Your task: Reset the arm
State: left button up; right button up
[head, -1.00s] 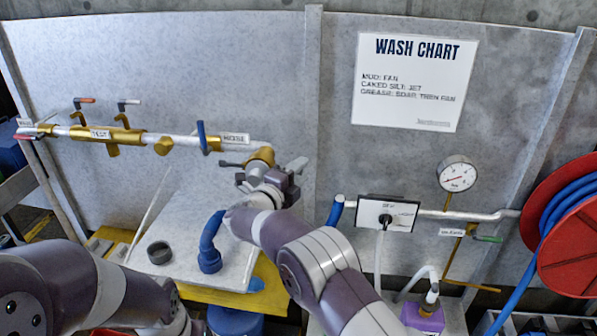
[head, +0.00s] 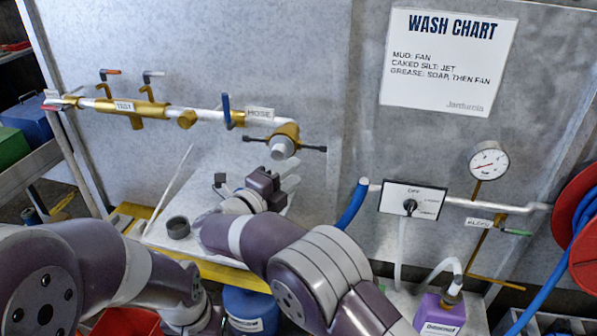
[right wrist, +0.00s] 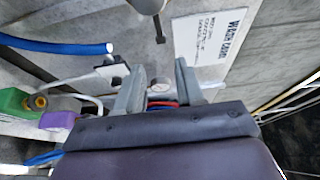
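My right gripper (head: 287,178) is over the pale work shelf, below the hose outlet valve (head: 285,141), and apart from it. In the right wrist view its two fingers (right wrist: 159,85) stand apart with nothing between them. My right arm reaches in from the bottom and covers part of the shelf. My left arm (head: 90,265) is folded low at the left. Its gripper fingers do not show.
A pipe with brass valves (head: 124,107) runs along the grey back panel. A dark ring (head: 178,227) sits on the shelf. At right are a selector box (head: 412,201), a gauge (head: 489,161), a purple bottle (head: 440,314) and a red hose reel (head: 580,235). A blue hose (head: 353,206) curves beside my right arm.

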jog(key=w+a+f+n+t+y, duration=0.1)
jog(key=w+a+f+n+y, duration=0.1)
jog(key=a+f+n+y, duration=0.55)
jog(key=s+d+f+n+g+y, duration=0.3)
jog(key=s+f+n+g+y, duration=0.5)
jog(key=n, duration=0.7)
jog(key=s+d+n+g+h, duration=0.1)
jog(key=s+d+g+h, duration=0.1)
jog(key=s+d, duration=0.9)
jog(key=s+d+n+g+h, duration=0.1)
jog(key=s+d+g+h, duration=0.2)
jog(key=s+d, duration=0.8)
jog(key=d+g, duration=0.1)
jog(key=d, duration=0.5)
jog(key=shift+s+f, duration=0.15)
